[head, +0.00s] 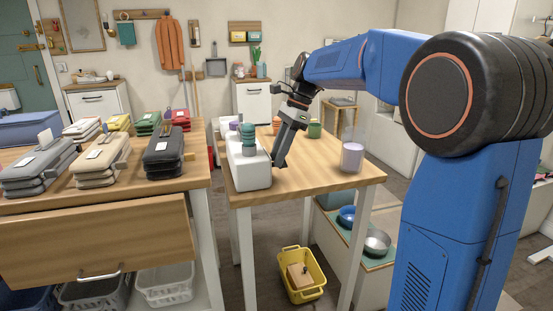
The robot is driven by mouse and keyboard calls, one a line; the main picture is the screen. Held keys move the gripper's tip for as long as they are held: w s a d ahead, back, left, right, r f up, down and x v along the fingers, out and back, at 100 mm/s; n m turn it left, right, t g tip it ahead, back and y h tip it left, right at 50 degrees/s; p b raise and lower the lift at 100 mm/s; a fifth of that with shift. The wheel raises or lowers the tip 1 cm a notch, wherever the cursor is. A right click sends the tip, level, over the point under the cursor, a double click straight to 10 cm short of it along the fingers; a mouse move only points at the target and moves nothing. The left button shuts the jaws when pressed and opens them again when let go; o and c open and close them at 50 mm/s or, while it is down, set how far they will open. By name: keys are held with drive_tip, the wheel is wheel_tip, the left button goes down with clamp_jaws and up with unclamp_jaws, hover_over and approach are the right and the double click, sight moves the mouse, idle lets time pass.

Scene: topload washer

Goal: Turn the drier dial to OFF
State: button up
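My gripper (279,163) reaches down over the right-hand wooden table, with its tips low beside the right side of a white block-shaped object (248,176). I cannot tell whether the tips touch it or the tabletop, or whether the fingers are open or shut. I make out no drier, dial or OFF mark for certain. Teal rounded pieces (247,139) sit on or just behind the white object; I cannot tell if any is a dial.
The wooden table (318,176) also holds a jar with pale lilac contents (352,157) and a green cup (314,130). A left table carries several folded bundles (163,152). A yellow basket (302,275) stands on the floor. Bowls (376,243) sit on a low bench.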

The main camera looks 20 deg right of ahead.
drive_tip(key=shift+x, duration=0.75)
drive_tip(key=shift+c, duration=0.2)
drive_tip(key=c, duration=0.6)
